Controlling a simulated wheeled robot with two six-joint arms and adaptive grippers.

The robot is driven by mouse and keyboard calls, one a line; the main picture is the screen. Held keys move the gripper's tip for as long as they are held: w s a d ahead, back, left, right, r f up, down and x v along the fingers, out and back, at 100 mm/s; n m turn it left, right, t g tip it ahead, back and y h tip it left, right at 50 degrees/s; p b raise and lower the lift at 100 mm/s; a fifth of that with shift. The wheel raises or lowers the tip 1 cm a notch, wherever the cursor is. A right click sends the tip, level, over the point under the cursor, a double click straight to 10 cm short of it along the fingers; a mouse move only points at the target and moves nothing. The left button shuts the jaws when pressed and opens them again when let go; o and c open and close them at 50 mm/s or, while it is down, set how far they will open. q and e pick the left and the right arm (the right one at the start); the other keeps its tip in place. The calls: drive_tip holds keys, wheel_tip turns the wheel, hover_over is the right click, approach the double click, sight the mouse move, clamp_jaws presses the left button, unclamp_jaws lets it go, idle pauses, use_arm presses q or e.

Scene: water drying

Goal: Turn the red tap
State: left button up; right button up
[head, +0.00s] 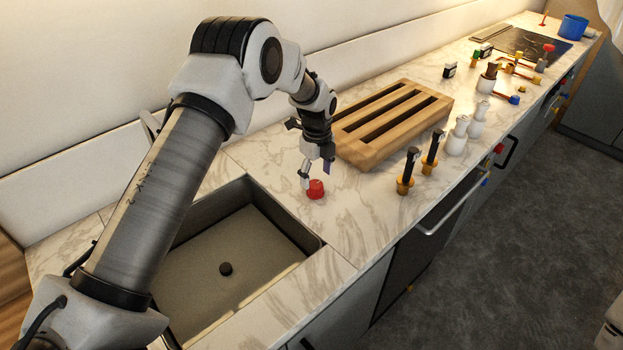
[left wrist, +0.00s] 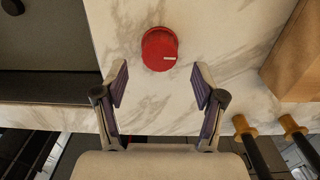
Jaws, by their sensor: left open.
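The red tap (head: 316,189) is a small round knob on the marble counter, just right of the sink's far right corner. In the left wrist view the red tap (left wrist: 160,48) shows a short white mark near its lower right edge. My left gripper (head: 317,182) is above and right at the tap, pointing down, with its fingers apart. In the left wrist view my left gripper (left wrist: 161,85) is open and empty, and the tap lies beyond the fingertips, roughly centred between them. My right gripper is not in view.
The sink (head: 312,243) is left of the tap. A slatted wooden rack (head: 370,148) stands close behind on the right. Two dark-handled tools (head: 409,170) in yellow bases and white bottles (head: 457,138) line the front edge. The counter around the tap is clear.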

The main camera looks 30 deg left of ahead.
sight(316, 185)
use_arm(q)
drive_tip(key=f+p, duration=0.1)
drive_tip(key=f, duration=0.3)
drive_tip(key=shift+a+f, duration=0.1)
drive_tip(key=shift+a, duration=0.1)
drive_tip(key=shift+w+a+f, duration=0.15)
drive_tip(key=shift+a+f, duration=0.05)
drive_tip(key=shift+f, duration=0.05)
drive_tip(key=shift+d+r, duration=0.1)
drive_tip(key=shift+d, duration=0.05)
drive_tip(key=shift+d+r, duration=0.1)
drive_tip(key=shift+d, duration=0.05)
drive_tip(key=c, duration=0.6)
drive_tip(key=shift+s, duration=0.2)
drive_tip(key=c, duration=0.5)
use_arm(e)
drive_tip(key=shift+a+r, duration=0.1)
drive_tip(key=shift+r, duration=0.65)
